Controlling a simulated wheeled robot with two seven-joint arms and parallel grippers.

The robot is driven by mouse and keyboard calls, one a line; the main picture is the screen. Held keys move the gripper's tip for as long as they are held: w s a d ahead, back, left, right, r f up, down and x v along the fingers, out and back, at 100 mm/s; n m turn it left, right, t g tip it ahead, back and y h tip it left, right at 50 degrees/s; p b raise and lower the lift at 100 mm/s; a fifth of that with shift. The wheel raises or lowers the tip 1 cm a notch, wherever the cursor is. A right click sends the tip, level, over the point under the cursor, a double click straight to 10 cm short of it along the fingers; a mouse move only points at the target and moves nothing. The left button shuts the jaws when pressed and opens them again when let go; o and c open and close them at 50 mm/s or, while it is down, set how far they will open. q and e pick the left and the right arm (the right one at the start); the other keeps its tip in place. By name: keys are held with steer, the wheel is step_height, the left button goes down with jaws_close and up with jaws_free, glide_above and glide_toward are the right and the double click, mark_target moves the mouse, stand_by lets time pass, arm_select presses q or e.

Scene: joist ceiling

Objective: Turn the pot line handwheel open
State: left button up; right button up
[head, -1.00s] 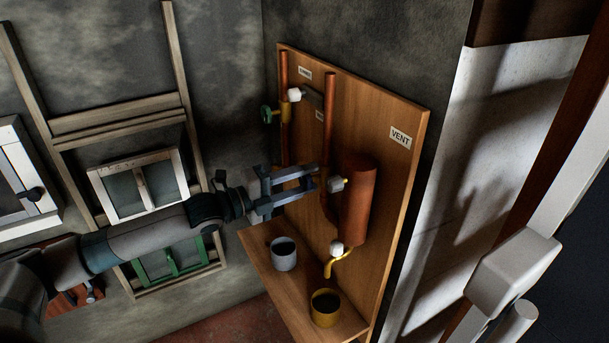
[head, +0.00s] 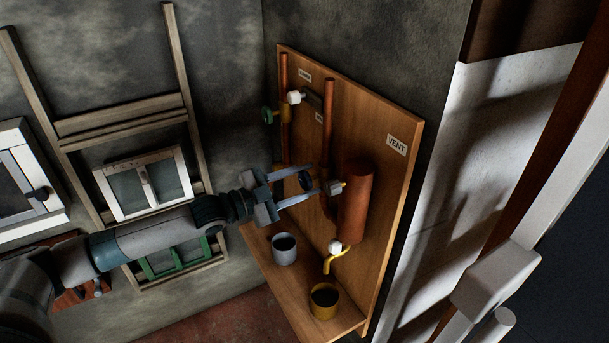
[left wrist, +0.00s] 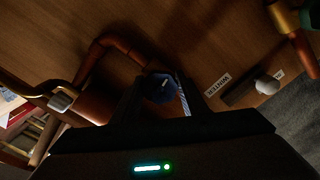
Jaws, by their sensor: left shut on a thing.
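A dark blue handwheel (head: 305,181) sits by the copper pipework on the wooden board, left of the copper cylinder (head: 357,205). My left gripper (head: 322,181) reaches it from the left, with a finger on either side, and is shut on it. In the left wrist view the blue handwheel (left wrist: 161,88) shows between the dark fingers, partly hidden by them. I cannot tell how far the wheel is turned. My right gripper is not in view.
The wooden board (head: 395,190) carries a VENT label (head: 397,145) and a yellow spout (head: 340,261). A grey pot (head: 284,250) and a yellow pot (head: 324,302) stand on the shelf below. Framed windows (head: 145,184) are at the left.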

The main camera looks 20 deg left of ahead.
arm_select(q)
steer(key=shift+r+n+p, duration=0.3)
steer(key=shift+n, duration=0.7)
steer(key=n+p, duration=0.1)
steer(key=n, duration=1.1)
steer(key=shift+r+n, duration=0.1)
steer(key=shift+n, duration=0.8)
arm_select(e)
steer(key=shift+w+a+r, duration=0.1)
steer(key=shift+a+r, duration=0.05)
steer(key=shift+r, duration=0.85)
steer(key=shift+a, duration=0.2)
arm_select(q)
steer(key=o, duration=1)
steer(key=shift+o, duration=0.2)
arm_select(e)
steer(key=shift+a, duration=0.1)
